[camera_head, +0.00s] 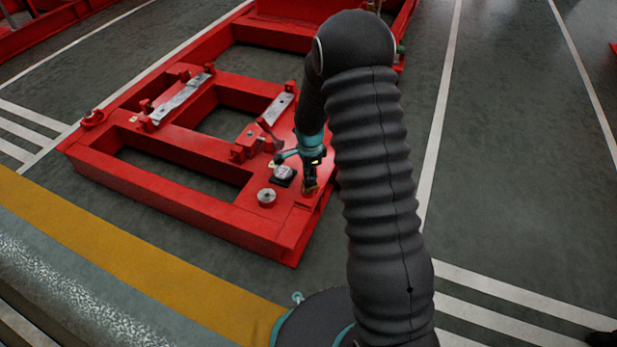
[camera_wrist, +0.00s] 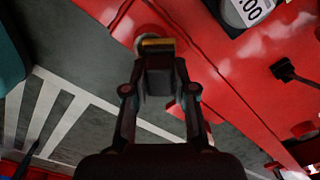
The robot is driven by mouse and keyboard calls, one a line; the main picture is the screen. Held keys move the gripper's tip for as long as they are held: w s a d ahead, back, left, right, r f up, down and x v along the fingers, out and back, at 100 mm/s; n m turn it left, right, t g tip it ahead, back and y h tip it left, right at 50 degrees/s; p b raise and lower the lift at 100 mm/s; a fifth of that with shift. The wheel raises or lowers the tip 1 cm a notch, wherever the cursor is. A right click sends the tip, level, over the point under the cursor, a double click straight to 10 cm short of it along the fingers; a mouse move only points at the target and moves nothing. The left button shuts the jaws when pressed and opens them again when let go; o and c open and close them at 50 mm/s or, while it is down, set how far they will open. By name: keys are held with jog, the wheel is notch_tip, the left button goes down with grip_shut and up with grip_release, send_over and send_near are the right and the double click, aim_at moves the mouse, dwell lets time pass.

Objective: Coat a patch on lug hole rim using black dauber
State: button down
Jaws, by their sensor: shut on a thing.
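In the head view my gripper (camera_head: 310,186) is low over the frame corner. A pale rounded rim (camera_wrist: 141,42), seemingly the lug hole rim, shows right behind the held piece in the wrist view. The piece partly hides it, and I cannot tell whether they touch. No coated patch can be made out.
The red frame (camera_head: 170,180) lies on the dark floor. A black item with a pale top (camera_head: 283,174) and a round metal piece (camera_head: 266,197) stand on it left of my gripper. A small black item (camera_wrist: 290,71) lies at right in the wrist view.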

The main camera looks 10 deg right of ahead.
jog(key=shift+s+a, duration=0.45)
jog(key=shift+s, duration=0.25)
jog(key=shift+s+a, duration=0.45)
jog(key=shift+s, duration=0.2)
jog(key=shift+w, duration=0.1)
jog(key=shift+w+d, duration=0.95)
jog(key=shift+w, duration=0.3)
jog(key=shift+r+p, duration=1.85)
jog(key=shift+r, duration=1.15)
jog(key=shift+r, duration=0.1)
jog(key=shift+r+p, duration=0.9)
jog(key=shift+r, duration=0.6)
